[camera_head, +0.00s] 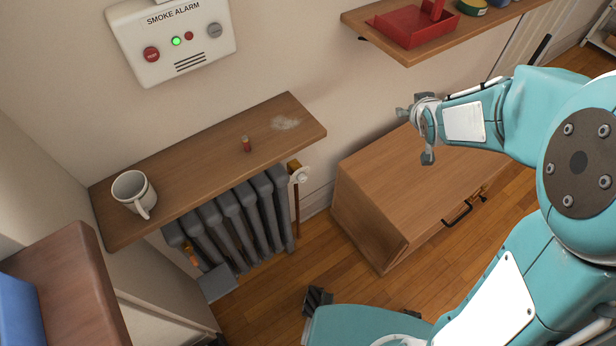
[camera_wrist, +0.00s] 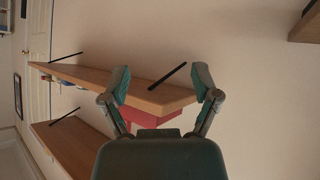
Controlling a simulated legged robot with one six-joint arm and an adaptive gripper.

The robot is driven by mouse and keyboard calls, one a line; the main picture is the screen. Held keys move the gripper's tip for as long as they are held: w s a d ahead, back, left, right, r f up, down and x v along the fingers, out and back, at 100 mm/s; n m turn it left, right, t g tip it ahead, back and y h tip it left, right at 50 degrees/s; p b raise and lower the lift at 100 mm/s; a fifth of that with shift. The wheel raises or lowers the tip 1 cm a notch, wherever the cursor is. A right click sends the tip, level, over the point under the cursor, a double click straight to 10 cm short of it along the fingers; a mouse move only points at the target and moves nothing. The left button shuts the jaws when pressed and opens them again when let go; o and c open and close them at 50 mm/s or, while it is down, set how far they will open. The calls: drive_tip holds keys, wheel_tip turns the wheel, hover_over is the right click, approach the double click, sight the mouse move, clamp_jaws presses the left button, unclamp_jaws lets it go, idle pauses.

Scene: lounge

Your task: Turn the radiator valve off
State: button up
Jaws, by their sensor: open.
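The radiator (camera_head: 233,222) is dark grey and ribbed, standing under a wooden wall shelf in the head view. My gripper (camera_head: 418,132) is to the right of the valve, above the wooden cabinet and well apart from the valve. In the wrist view my gripper (camera_wrist: 165,85) is open and empty, its two fingers spread, facing the wall and shelves. The valve is not seen in the wrist view.
A low wooden cabinet (camera_head: 372,205) stands right of the radiator. A smoke alarm (camera_head: 172,42) and an upper shelf with a red tray (camera_head: 412,25) are on the wall.

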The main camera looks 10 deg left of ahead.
drive_tip(key=w+a+f+n+y, duration=0.2)
drive_tip(key=w+a+f, duration=0.3)
drive_tip(key=f, duration=0.4)
drive_tip(key=n+t+y, duration=0.1)
drive_tip(key=n+y, duration=0.2)
drive_tip(key=y, duration=0.7)
approach(304, 181)
drive_tip(key=x, duration=0.9)
drive_tip(key=shift+a, duration=0.15)
clamp_jaws()
